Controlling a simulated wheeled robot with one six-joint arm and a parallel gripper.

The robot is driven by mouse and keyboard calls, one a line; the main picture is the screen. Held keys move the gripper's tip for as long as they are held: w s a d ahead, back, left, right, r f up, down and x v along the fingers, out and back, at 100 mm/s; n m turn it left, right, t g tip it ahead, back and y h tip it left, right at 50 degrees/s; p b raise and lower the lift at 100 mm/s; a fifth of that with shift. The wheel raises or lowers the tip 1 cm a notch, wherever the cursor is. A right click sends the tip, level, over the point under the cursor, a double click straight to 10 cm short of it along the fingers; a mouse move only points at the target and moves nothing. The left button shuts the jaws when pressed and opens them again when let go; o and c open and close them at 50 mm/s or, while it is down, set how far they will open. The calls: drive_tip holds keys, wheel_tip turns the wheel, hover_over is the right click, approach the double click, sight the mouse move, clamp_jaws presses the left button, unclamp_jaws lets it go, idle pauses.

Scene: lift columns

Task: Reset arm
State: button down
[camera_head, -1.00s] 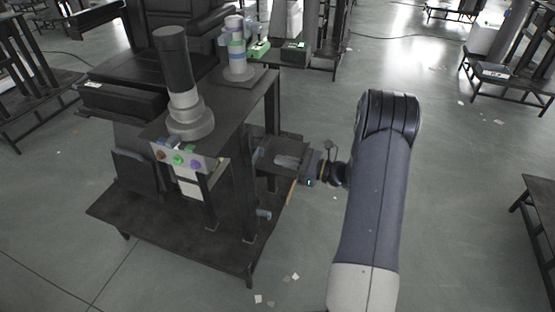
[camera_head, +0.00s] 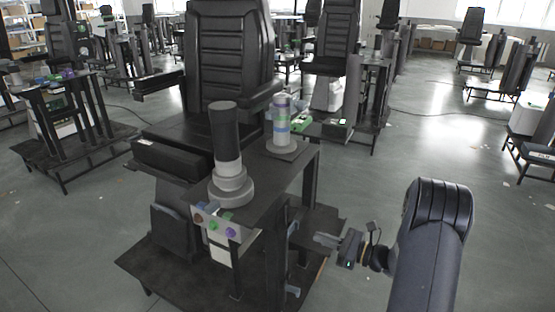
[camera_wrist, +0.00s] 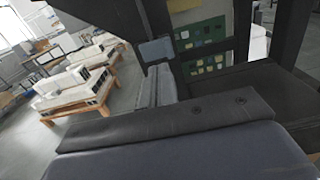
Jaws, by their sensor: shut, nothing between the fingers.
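My gripper (camera_head: 326,240) is at the right side of the console (camera_head: 262,188), at the end of my bent arm. Its fingers are shut, with nothing held between them, and point left toward the console's dark side shelf (camera_head: 318,222). I cannot tell whether they touch the shelf. In the wrist view a dark bar and a blue-grey surface fill the lower part, and a panel with yellow-green squares (camera_wrist: 203,45) shows above.
A tall dark-and-grey column (camera_head: 228,160) and a shorter striped column (camera_head: 282,128) stand on the console. Coloured buttons (camera_head: 213,225) are on its front. A black chair (camera_head: 232,60) stands behind. Open floor (camera_head: 420,140) lies to the right.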

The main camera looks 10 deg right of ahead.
drive_tip(key=x, duration=0.5)
drive_tip(key=shift+w+a, duration=0.1)
drive_tip(key=shift+a, duration=0.05)
drive_tip(key=shift+d, duration=0.2)
drive_tip(key=v, duration=0.7)
drive_tip(key=x, duration=0.6)
drive_tip(key=shift+a, duration=0.35)
drive_tip(key=shift+d, duration=0.15)
drive_tip(key=s+a+p, duration=0.1)
drive_tip(key=s, duration=0.7)
drive_tip(key=shift+a, duration=0.3)
